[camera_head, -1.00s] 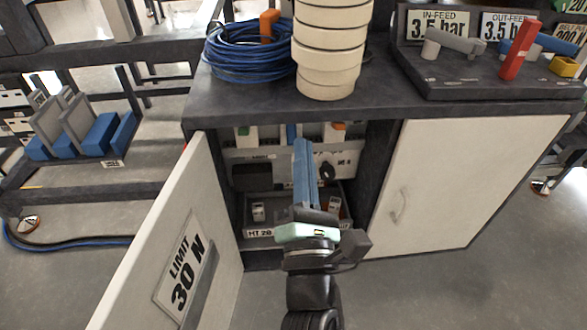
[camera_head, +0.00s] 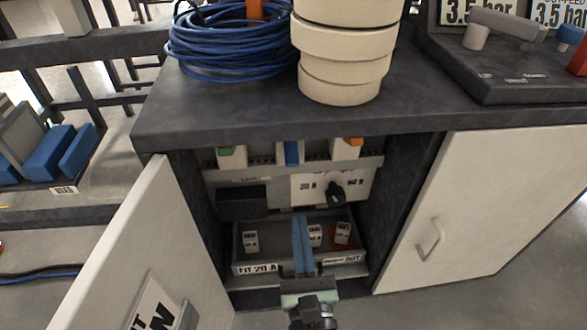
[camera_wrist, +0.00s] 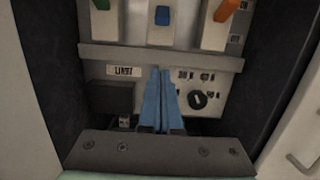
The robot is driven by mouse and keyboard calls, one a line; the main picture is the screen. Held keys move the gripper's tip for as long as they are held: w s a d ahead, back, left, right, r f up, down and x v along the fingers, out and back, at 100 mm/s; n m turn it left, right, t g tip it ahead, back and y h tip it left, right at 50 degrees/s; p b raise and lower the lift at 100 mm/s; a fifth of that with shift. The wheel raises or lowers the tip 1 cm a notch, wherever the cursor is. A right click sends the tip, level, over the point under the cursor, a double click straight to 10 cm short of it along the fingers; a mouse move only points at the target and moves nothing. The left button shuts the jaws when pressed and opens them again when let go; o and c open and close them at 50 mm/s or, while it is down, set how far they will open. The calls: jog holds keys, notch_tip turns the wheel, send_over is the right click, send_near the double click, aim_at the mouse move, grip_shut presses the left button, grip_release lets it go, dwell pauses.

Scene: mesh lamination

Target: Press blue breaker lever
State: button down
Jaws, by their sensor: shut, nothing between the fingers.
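The blue breaker lever (camera_head: 291,153) sits at the top of the open cabinet, between a green-topped unit (camera_head: 232,156) and an orange-topped unit (camera_head: 346,148). It also shows in the wrist view as a small blue block (camera_wrist: 162,15) on a white body. My gripper (camera_head: 301,220) has blue fingers closed together with nothing between them. It is in front of the cabinet opening, below the lever and apart from it. In the wrist view the fingertips (camera_wrist: 159,72) point up toward the panel, under the lever's row.
A black knob (camera_head: 335,192) and a dark box (camera_head: 242,201) are on the panel below the lever. A tray (camera_head: 262,267) holding small white parts is at the bottom. The countertop (camera_head: 220,110) overhangs above.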

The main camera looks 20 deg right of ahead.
aim_at(291, 152)
jog(key=w+d+r+p, duration=0.2)
jog(key=w+r+p, duration=0.2)
jog(key=w, duration=0.3)
jog(key=shift+w+d+r+p, duration=0.15)
jog(key=shift+w+r+p, duration=0.2)
jog(key=shift+r, duration=0.25)
jog(key=shift+r+p, duration=0.2)
jog(key=shift+p, duration=0.4)
jog(key=shift+p, duration=0.7)
